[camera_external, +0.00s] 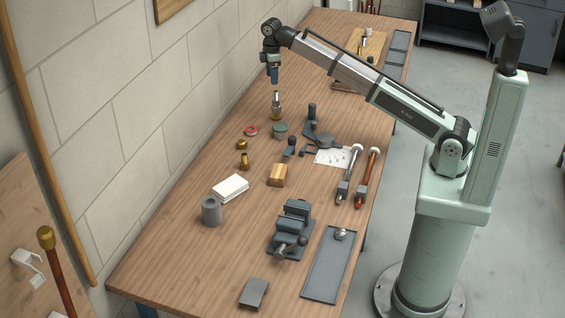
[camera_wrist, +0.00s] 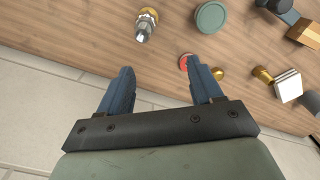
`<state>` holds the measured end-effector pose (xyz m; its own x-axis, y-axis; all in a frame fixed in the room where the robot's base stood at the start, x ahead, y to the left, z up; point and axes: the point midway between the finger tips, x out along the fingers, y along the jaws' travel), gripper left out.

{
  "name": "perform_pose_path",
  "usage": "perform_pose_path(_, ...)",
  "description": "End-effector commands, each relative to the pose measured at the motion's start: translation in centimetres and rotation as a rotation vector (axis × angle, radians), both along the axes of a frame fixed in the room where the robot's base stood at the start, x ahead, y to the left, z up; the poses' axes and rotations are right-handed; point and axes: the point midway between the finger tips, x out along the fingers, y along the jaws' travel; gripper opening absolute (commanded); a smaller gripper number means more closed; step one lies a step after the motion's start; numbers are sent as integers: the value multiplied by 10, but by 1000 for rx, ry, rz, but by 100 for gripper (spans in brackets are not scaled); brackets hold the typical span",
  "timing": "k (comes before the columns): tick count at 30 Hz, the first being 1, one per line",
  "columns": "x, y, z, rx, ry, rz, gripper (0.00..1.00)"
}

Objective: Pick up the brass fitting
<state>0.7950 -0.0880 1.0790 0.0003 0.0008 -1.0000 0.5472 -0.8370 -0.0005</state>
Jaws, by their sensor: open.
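Several brass pieces stand on the wooden bench, and I cannot tell which one the task means. A chrome-and-brass fitting (camera_external: 276,107) stands upright below my gripper (camera_external: 274,75); it also shows at the top of the wrist view (camera_wrist: 147,22), beyond the fingertips. A short brass piece (camera_external: 242,144) and a taller brass fitting (camera_external: 244,161) stand closer to the camera; in the wrist view the short one (camera_wrist: 217,73) and the taller one (camera_wrist: 263,75) lie right of the fingers. My gripper (camera_wrist: 163,78) is open and empty, pointing down above the bench.
A red ring (camera_external: 251,131) and a green round lid (camera_external: 280,130) lie near the chrome-and-brass fitting. A wooden block (camera_external: 277,175), white box (camera_external: 230,188), grey roll (camera_external: 211,211) and vise (camera_external: 291,228) stand closer to the camera. The wall (camera_external: 130,100) runs along the bench's left edge.

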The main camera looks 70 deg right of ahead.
Motion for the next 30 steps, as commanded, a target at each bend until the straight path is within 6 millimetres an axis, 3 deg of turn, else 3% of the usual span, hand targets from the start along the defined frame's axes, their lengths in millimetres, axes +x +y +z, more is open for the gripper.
perform_pose_path(8, 6, 122, -14, 1, 18, 162, 65)
perform_pose_path(18, -9, 267, -36, -3, 46, 356, 65)
perform_pose_path(24, -17, 320, -48, -5, 47, 430, 65)
perform_pose_path(26, -14, 329, -52, -4, 41, 445, 65)
perform_pose_path(30, -4, 328, -56, -1, 1, 462, 65)
